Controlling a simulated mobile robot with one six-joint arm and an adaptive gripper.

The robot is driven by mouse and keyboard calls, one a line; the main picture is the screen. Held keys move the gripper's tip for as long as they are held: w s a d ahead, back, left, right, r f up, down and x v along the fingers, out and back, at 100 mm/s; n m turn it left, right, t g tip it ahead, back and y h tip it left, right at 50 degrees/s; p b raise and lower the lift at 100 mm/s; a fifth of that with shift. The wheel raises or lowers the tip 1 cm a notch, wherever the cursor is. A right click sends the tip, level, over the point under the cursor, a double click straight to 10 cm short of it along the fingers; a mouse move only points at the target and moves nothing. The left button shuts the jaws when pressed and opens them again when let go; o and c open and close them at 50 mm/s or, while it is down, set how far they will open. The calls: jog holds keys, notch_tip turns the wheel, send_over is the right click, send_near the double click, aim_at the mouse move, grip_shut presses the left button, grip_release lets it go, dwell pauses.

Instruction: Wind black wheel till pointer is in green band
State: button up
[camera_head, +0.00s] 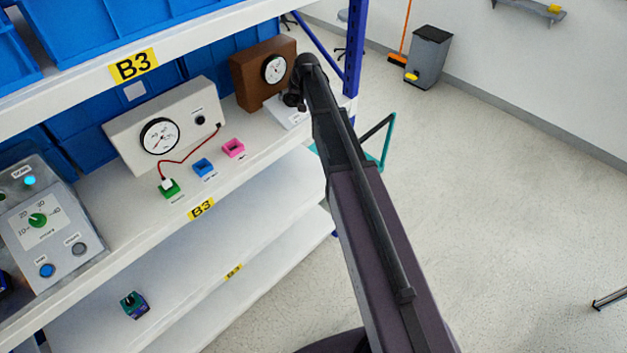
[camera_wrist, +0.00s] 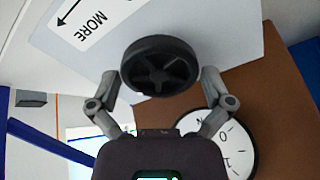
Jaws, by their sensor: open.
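The black wheel (camera_wrist: 160,66), spoked with a thick rim, is on a pale sloping panel (camera_wrist: 205,25) in the wrist view. My gripper (camera_wrist: 160,75) is open, with one finger on each side of the wheel; I cannot tell whether either finger touches the rim. A round white gauge (camera_wrist: 238,150) on a brown box (camera_wrist: 275,90) is partly covered by my right-hand finger. In the head view the gauge (camera_head: 275,68) faces out, but its pointer and any green band are too small to read. My arm hides most of the wheel there.
The panel carries an arrow and the word MORE (camera_wrist: 94,25). On the same shelf stand a cream gauge box (camera_head: 190,125), blue and pink blocks (camera_head: 233,148) and a grey control box (camera_head: 50,225). A blue rack post (camera_head: 354,45) is close to my arm.

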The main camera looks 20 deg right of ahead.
jog(key=m, duration=0.2)
jog(key=shift+m, duration=0.4)
jog(key=shift+s+d+r+p, duration=0.1)
jog(key=shift+s+r+p, duration=0.05)
jog(key=shift+r+p, duration=0.35)
jog(key=p+v, duration=1.2)
jog(key=v, duration=0.1)
jog(key=s+a+f+n+g+h+b, duration=0.1)
jog(key=s+f+g+b, duration=0.1)
jog(key=s+f+b, duration=0.8)
jog(key=s+a+f+n+g+b, duration=0.1)
jog(key=s+a+f+g+b, duration=0.1)
jog(key=s+f+b, duration=0.8)
jog(key=s+f, duration=0.2)
jog(key=s, duration=0.2)
jog(key=shift+h+b, duration=0.4)
jog(key=shift+f, duration=0.15)
jog(key=s+n+g, duration=0.1)
jog(key=s, duration=0.6)
dwell(1.6)
